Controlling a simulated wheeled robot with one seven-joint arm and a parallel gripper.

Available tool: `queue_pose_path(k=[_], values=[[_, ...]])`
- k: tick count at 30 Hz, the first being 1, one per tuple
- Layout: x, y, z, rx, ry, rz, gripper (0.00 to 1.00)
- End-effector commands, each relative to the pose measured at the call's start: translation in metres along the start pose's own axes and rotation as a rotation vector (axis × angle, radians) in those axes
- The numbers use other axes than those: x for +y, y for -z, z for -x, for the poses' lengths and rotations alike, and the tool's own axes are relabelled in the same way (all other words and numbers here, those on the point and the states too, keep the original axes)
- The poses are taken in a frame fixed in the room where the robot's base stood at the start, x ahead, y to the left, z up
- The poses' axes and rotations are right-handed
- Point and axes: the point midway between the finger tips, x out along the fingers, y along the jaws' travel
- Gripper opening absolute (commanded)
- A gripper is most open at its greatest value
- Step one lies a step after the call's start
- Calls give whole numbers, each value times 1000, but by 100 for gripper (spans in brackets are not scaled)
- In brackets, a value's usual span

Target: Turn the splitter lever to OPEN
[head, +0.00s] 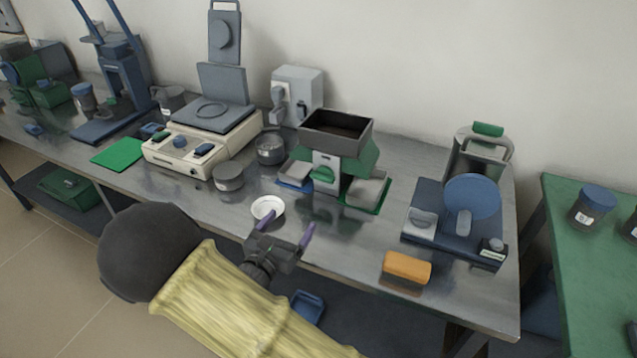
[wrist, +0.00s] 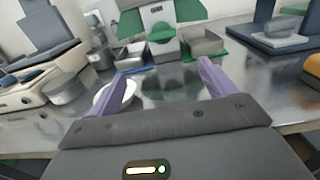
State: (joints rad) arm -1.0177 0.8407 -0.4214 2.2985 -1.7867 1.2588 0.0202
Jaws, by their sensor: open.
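The splitter stands in the middle of the metal bench, with a dark square hopper (head: 338,125) on top and green sides. Its green lever (head: 324,174) sits on the pale front plate. The lever also shows in the wrist view (wrist: 161,33), top centre, lying roughly crosswise. Any lettering is too small to read. Metal pans stand at the splitter's left and right (head: 367,188). My gripper (head: 289,227) is open and empty, in front of the splitter and apart from it. Its purple fingers point toward the splitter in the wrist view (wrist: 163,72).
A white dish (head: 267,208) lies just left of my gripper's fingers. A lidded grey tin (head: 228,177) and a cream balance (head: 195,146) stand further left. An orange block (head: 407,267) and a blue machine (head: 455,225) are at right. Bare bench lies before the splitter.

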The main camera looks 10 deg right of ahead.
Motion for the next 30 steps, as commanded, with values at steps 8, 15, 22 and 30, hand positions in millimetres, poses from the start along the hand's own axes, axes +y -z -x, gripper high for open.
queue_pose_path(k=[8, 15, 22, 30], values=[[-5, 0, -45, -1, 16, -2, 84], [-4, 0, -85, -1, 10, -1, 84], [-3, 0, -125, -1, 7, -1, 84], [-2, 0, -163, 0, 5, -1, 84]])
